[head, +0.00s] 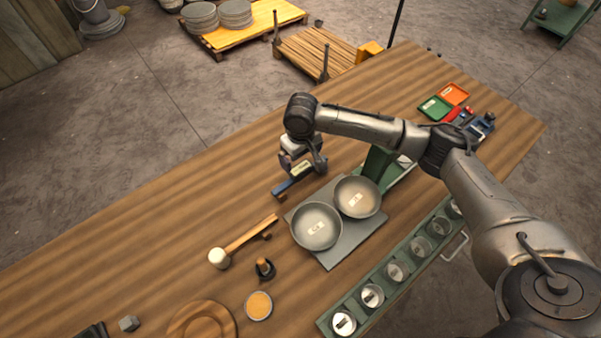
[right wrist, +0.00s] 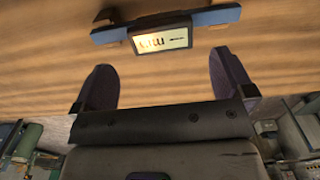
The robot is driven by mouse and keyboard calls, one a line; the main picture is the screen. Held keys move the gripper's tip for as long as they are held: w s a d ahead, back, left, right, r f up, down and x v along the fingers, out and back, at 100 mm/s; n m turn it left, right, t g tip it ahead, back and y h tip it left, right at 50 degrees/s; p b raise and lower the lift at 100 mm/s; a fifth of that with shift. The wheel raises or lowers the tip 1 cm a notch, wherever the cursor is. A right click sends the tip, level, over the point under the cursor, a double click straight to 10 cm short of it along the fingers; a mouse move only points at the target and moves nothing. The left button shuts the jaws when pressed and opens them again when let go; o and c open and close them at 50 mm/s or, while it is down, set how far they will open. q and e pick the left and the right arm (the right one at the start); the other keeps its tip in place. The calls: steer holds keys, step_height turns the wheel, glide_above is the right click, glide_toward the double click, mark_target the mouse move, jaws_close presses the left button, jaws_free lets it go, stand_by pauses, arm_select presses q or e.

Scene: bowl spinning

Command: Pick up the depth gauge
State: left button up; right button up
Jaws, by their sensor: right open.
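The depth gauge is a blue bar with a lit, cream-coloured display. In the right wrist view the depth gauge (right wrist: 165,30) lies across the top, beyond my fingertips. In the head view its blue bar (head: 288,187) shows at the left of the grey plate, partly hidden by my right gripper (head: 303,170). My right gripper also shows in the wrist view (right wrist: 165,82), with its two dark fingers wide apart and nothing between them. The fingers are apart from the gauge in that view. My left gripper is not seen.
Two metal bowls (head: 317,226) (head: 358,197) sit on a grey plate (head: 344,250) beside the gauge. A wooden mallet (head: 243,238) lies nearer. A green rack of metal cups (head: 381,284) runs along the right edge. The table's left part (head: 130,225) is clear.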

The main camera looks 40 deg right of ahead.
mark_target(301, 168)
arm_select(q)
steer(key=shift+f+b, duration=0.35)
arm_select(e)
steer(key=shift+f, duration=3.35)
steer(key=c, duration=0.9)
steer(key=shift+r, duration=0.1)
steer(key=shift+c, duration=0.2)
